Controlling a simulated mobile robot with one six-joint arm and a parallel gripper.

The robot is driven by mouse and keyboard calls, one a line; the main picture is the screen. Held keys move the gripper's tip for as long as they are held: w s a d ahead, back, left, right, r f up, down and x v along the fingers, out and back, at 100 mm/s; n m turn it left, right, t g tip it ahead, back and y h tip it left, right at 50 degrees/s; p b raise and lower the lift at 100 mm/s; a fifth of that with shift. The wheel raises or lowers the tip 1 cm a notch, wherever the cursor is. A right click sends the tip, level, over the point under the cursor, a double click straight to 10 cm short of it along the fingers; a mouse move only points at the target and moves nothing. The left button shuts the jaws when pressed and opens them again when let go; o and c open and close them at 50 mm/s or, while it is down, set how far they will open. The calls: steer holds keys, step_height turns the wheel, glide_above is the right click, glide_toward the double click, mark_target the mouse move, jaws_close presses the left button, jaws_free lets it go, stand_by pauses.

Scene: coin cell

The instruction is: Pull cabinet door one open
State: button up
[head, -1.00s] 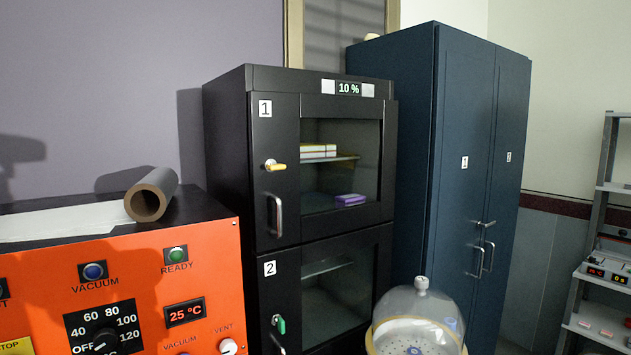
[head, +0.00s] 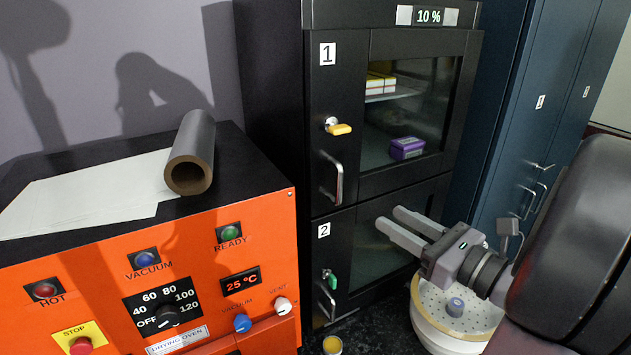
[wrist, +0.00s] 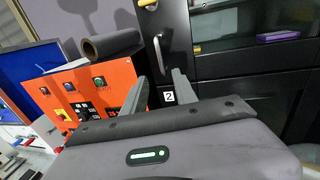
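The black cabinet's upper door, marked 1 (head: 387,203), is shut. It has a glass pane, a yellow key or lever (head: 338,127) and a vertical metal handle (head: 334,178). In the wrist view the handle (wrist: 158,55) stands just beyond my fingers. My gripper (head: 388,217) is open and empty, its fingers apart and pointing left. In the head view it is to the right of the handle and lower, in front of the cabinet; it is not touching the handle. The fingers also show in the wrist view (wrist: 158,84).
Lower door 2 (head: 322,255) has a green key (head: 330,280). An orange drying oven (head: 110,300) stands left, with a roll (head: 190,160) on top. A blue cabinet (head: 525,110), also with numbered doors, stands right.

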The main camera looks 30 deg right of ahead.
mark_target(339, 202)
steer(key=w, duration=0.5)
steer(key=w+a, duration=0.1)
steer(key=w, duration=0.4)
steer(key=w+a, duration=0.1)
steer(key=w, duration=0.4)
jaws_close()
stand_by(0.7)
